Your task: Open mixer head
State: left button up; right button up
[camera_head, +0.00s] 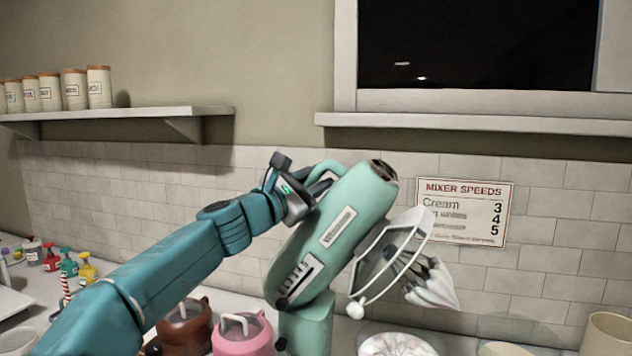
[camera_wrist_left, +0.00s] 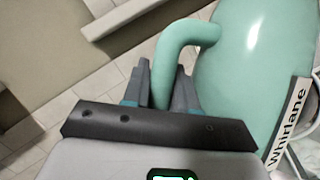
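The mint-green mixer (camera_head: 345,215) stands in the middle of the head view, with its head tilted steeply up and its whisk and clear guard (camera_head: 385,255) raised with it. A curved handle (camera_head: 325,168) sticks out from the head; it also shows in the left wrist view (camera_wrist_left: 185,32). My left gripper (camera_head: 305,192) is at this handle. In the left wrist view its two fingers (camera_wrist_left: 163,85) stand on either side of the handle, which fills the gap between them. My right gripper is not in view.
A pink pot (camera_head: 243,338) and a brown pot (camera_head: 185,330) stand left of the mixer base. Small colored bottles (camera_head: 68,262) are at far left. A speed sign (camera_head: 462,212) hangs on the tiled wall behind.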

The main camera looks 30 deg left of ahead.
pick_arm(q)
jog(key=shift+o, duration=0.3)
jog(key=shift+s+f, duration=0.1)
jog(key=shift+s, duration=0.1)
jog(key=b+v, duration=0.3)
jog(key=v, duration=0.2)
jog(key=shift+f, duration=0.2)
jog(key=b+v, duration=0.2)
jog(key=v, duration=0.8)
jog(key=shift+s+r+b, duration=0.2)
jog(key=shift+s+b, duration=0.2)
jog(key=shift+s, duration=0.05)
jog(key=shift+s, duration=0.1)
